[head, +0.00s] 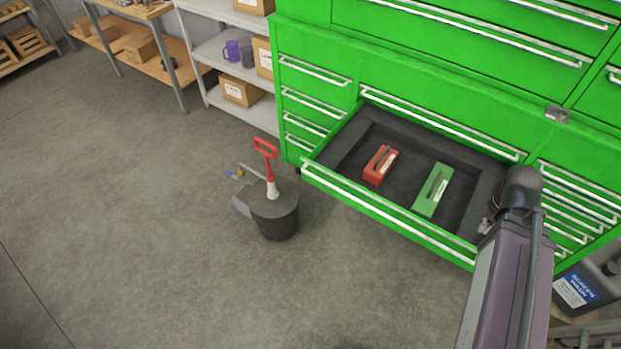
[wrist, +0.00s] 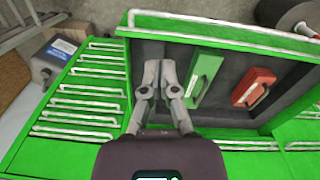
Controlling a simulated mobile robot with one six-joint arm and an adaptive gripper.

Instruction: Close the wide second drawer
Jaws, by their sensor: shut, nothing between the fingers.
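The wide second drawer (head: 385,208) stands pulled out of the green cabinet, with a silver handle bar along its front. It holds a red block-like tool (head: 375,172) and a green one (head: 428,196) on its dark lining. In the wrist view, the drawer front (wrist: 222,38) crosses the top, with the green tool (wrist: 203,75) and red tool (wrist: 254,88) inside. My gripper (wrist: 160,72) is shut and empty, over the drawer's end nearest the jug. In the head view, my arm partly hides it and that drawer corner. Contact with the drawer cannot be told.
A dark bucket-like container with a red-handled pump (head: 272,210) stands on the floor left of the drawer. A screen wash jug (head: 588,285) stands at the lower right. Grey shelves (head: 215,50) stand at the back left.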

